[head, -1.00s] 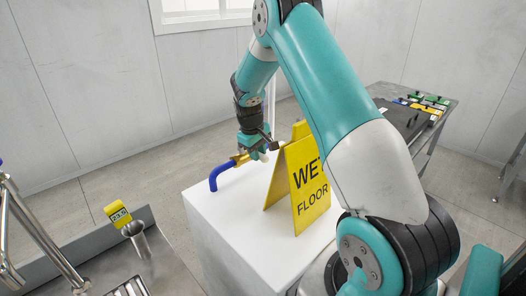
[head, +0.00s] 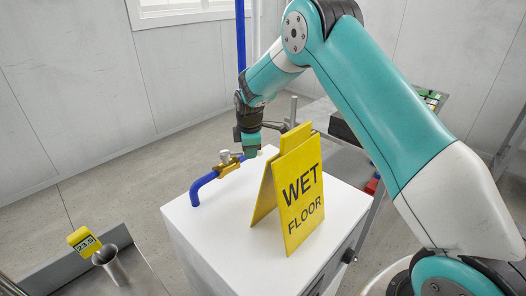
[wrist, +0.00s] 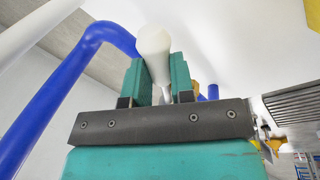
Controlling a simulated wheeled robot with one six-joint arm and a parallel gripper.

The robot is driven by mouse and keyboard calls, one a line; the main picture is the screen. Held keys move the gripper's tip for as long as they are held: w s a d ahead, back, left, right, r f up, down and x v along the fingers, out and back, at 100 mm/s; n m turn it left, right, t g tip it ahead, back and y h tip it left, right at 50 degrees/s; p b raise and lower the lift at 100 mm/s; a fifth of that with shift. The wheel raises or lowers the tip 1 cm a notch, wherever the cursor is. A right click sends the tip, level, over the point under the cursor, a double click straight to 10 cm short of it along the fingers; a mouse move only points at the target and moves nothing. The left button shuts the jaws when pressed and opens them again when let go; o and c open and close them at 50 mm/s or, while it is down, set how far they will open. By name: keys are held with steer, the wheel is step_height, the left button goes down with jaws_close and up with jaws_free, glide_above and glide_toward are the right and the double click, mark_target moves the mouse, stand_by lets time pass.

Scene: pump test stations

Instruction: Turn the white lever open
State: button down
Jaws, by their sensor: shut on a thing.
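The white lever (wrist: 153,45) shows in the wrist view between the two teal fingers of my gripper (wrist: 157,78), which is shut on it. In the head view my gripper (head: 250,150) points down just right of and behind the brass valve (head: 228,165) on the blue pipe (head: 203,182). There the lever is mostly hidden by the fingers, so its exact angle is hard to tell.
A yellow WET FLOOR sign (head: 299,195) stands on the white cabinet (head: 220,232), right of the valve and close to my arm. A yellow 23.5 tag (head: 84,240) and a metal cup (head: 112,266) are at lower left. A dark table stands behind right.

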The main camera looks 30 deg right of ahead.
steer(key=shift+w+n+y+b, duration=0.35)
steer(key=shift+w+n, duration=0.9)
steer(key=shift+n, duration=0.6)
steer(key=shift+w+n+y+b, duration=0.35)
steer(key=shift+w+n, duration=0.85)
steer(key=shift+n, duration=0.65)
steer(key=shift+r, duration=0.1)
steer(key=c, duration=1)
jaws_free()
steer(key=shift+a, duration=0.1)
steer(key=shift+o, duration=0.2)
steer(key=b+v, duration=0.3)
steer(key=v, duration=1.4)
steer(key=shift+r, duration=0.2)
